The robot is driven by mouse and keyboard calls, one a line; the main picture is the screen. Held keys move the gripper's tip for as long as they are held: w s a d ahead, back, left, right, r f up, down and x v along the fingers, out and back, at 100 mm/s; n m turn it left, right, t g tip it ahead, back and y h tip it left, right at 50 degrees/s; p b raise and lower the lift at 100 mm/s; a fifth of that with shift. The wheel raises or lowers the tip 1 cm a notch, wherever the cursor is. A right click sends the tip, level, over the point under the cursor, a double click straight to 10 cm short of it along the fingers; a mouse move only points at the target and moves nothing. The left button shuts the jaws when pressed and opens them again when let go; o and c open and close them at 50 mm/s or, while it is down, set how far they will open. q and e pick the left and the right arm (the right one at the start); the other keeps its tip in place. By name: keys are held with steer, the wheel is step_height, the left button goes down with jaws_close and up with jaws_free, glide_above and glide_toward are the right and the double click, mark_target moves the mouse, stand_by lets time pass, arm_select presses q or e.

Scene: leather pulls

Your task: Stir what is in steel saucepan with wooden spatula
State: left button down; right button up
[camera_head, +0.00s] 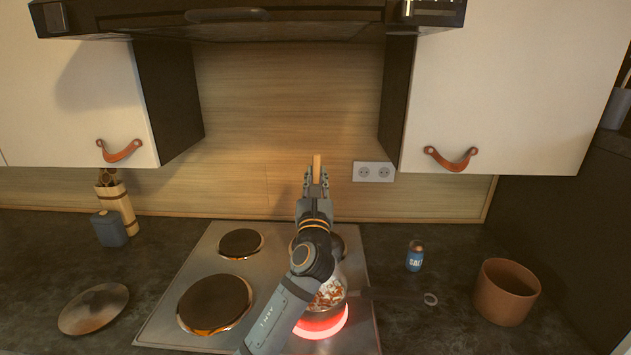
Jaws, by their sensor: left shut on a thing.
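The steel saucepan (339,274) stands on the glowing front right burner, with its handle pointing right. My left arm covers much of it. Reddish and white pieces of food (328,294) show inside the pan. My left gripper (316,180) is above and behind the pan and is shut on the wooden spatula (317,163). The top of the spatula's handle sticks up above the fingers. Its lower end is hidden behind my arm, so I cannot tell whether it touches the food. My right gripper is not in view.
The red-hot burner (322,326) lies under the pan. A salt can (415,256), a small ring (430,299) and a brown pot (505,292) stand to the right. A round lid (93,308), a blue-grey canister (109,229) and a utensil holder (117,206) are at left. The range hood hangs above.

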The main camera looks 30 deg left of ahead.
arm_select(q)
step_height(320, 180, down, 9)
steer(key=s+d+b, duration=0.1)
steer(key=s+b, duration=0.1)
steer(key=b, duration=0.4)
steer(key=shift+s+d, duration=0.15)
steer(key=shift+d, duration=0.15)
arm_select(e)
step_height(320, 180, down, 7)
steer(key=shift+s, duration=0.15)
arm_select(q)
steer(key=shift+f, duration=0.1)
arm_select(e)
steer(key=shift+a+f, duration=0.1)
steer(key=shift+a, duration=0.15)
